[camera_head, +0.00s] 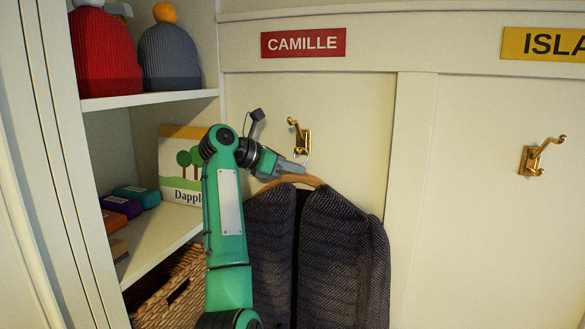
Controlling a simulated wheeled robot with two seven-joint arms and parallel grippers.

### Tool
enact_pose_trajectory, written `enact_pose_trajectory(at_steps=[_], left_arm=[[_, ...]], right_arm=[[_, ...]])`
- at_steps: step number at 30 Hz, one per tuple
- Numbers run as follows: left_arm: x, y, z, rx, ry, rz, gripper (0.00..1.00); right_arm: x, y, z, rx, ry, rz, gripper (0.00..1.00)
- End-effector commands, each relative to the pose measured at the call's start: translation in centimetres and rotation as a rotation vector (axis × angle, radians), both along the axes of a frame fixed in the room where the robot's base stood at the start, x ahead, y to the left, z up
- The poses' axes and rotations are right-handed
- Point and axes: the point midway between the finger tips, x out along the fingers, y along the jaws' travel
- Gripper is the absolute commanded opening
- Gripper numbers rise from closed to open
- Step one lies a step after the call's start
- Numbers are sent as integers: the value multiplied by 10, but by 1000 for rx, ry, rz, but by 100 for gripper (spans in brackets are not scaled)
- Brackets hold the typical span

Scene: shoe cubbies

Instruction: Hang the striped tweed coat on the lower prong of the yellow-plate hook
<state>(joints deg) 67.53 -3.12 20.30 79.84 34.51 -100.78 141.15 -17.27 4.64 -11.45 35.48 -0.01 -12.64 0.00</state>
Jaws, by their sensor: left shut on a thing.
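The dark striped tweed coat (340,255) hangs upright on a wooden hanger (308,181) in front of the panel under the red CAMILLE plate. My left gripper (292,172) is shut on the hanger near its top. The hanger's wire hook is thin and hard to make out, close in the picture to the brass hook under the red plate; I cannot tell if they touch. The yellow plate (545,44), cut off by the right edge, has a brass hook (537,158) below it with a long upper prong and a short lower prong. That hook is empty. My right gripper is out of view.
The red CAMILLE plate (303,43) has its own brass hook (302,138). A vertical divider (412,150) stands between the two panels. Left shelves hold knit hats (170,55), a picture box (181,175), small boxes and a wicker basket (165,290). The right panel is clear.

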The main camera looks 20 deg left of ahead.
Motion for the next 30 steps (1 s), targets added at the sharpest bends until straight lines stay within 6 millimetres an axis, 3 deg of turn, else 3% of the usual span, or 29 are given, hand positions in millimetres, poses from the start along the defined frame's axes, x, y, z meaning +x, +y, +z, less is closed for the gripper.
enact_pose_trajectory(at_steps=[30], left_arm=[[0, 1, 1, -2, -1, 3, 0]], right_arm=[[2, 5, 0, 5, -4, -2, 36]])
